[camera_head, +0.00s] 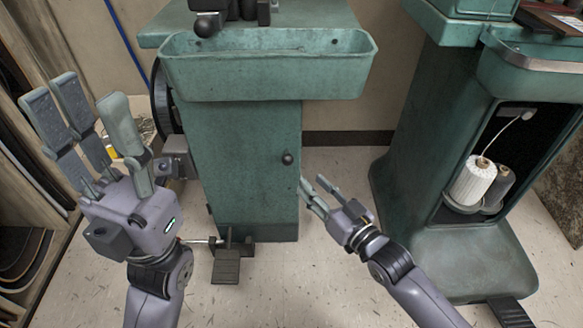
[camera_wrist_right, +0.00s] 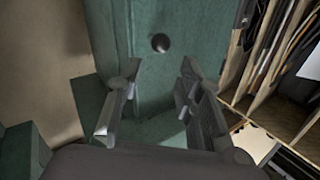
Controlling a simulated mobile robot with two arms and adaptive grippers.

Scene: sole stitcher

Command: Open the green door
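The green door (camera_head: 243,160) is the front panel of the green machine pedestal in the middle of the head view, and it looks shut. Its round dark knob (camera_head: 288,158) sits near the right edge. My right gripper (camera_head: 313,190) is open and empty, just right of and a little below the knob, apart from it. In the right wrist view the knob (camera_wrist_right: 160,43) shows ahead, beyond and between the open fingers (camera_wrist_right: 155,100). My left gripper (camera_head: 84,108) is raised at the left, open and empty, well away from the door.
A green tray (camera_head: 268,68) juts out above the door. A foot pedal (camera_head: 227,265) stands on the floor before it. A second green machine (camera_head: 432,140) with thread spools (camera_head: 473,182) stands at the right. Wooden shelving (camera_head: 22,190) lines the left. Floor between the machines is clear.

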